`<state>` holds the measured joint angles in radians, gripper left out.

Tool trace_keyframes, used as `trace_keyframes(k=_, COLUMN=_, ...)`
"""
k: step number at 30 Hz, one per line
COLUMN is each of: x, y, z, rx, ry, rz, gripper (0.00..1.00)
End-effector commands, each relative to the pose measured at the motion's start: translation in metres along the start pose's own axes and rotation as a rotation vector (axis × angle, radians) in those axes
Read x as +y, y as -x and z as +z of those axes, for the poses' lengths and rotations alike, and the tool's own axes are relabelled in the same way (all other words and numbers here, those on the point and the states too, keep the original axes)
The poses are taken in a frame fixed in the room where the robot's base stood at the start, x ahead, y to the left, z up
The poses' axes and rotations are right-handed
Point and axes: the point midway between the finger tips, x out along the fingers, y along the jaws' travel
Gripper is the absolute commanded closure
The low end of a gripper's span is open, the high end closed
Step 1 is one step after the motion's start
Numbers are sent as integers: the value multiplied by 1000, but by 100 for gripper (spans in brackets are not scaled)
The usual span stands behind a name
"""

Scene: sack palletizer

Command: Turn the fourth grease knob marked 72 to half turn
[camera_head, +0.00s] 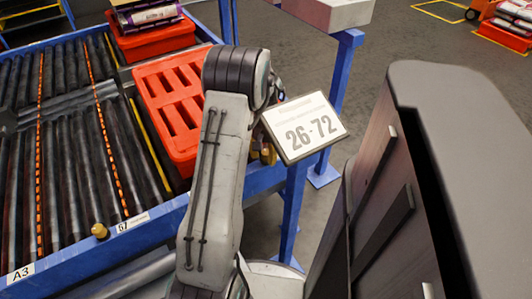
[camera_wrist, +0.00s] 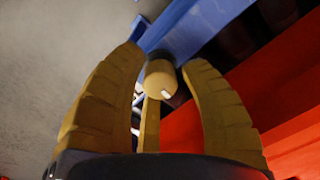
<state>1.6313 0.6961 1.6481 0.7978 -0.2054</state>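A round yellow knob (camera_wrist: 159,74) with a small white mark on its lower right edge shows in the wrist view, beside the blue frame. My gripper (camera_wrist: 164,62) has its yellow fingers spread around the knob, with narrow gaps at the left and right. It looks open, and I cannot tell whether any finger touches the knob. In the head view my gripper (camera_head: 267,154) is mostly hidden behind my arm and a white sign reading 26-72 (camera_head: 305,127). The knob there is hidden. Another yellow knob (camera_head: 100,231) sits on the conveyor's near edge, left of my arm.
The blue roller conveyor (camera_head: 150,222) fills the left, with labels A3 (camera_head: 20,273) and 67 (camera_head: 132,222). A red pallet (camera_head: 172,100) lies right behind my arm. A blue post (camera_head: 291,210) stands under the sign. Open grey floor lies beyond.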

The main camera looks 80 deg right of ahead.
Motion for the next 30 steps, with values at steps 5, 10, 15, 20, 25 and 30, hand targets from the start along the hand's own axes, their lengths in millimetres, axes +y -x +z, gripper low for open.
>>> trace_keyframes(k=5, x=0, y=0, z=0, rx=0, ry=0, rz=0, gripper=77)
trace_keyframes(k=10, x=0, y=0, z=0, rx=0, ry=0, rz=0, gripper=92)
trace_keyframes(k=15, x=0, y=0, z=0, rx=0, ry=-1, rz=0, gripper=100)
trace_keyframes(k=20, x=0, y=1, z=0, rx=-1, ry=-66, rz=0, gripper=100)
trace_keyframes(k=25, x=0, y=1, z=0, rx=-1, ry=-229, rz=0, gripper=100)
trace_keyframes(k=30, x=0, y=0, z=1, rx=-3, ry=-361, rz=0, gripper=100)
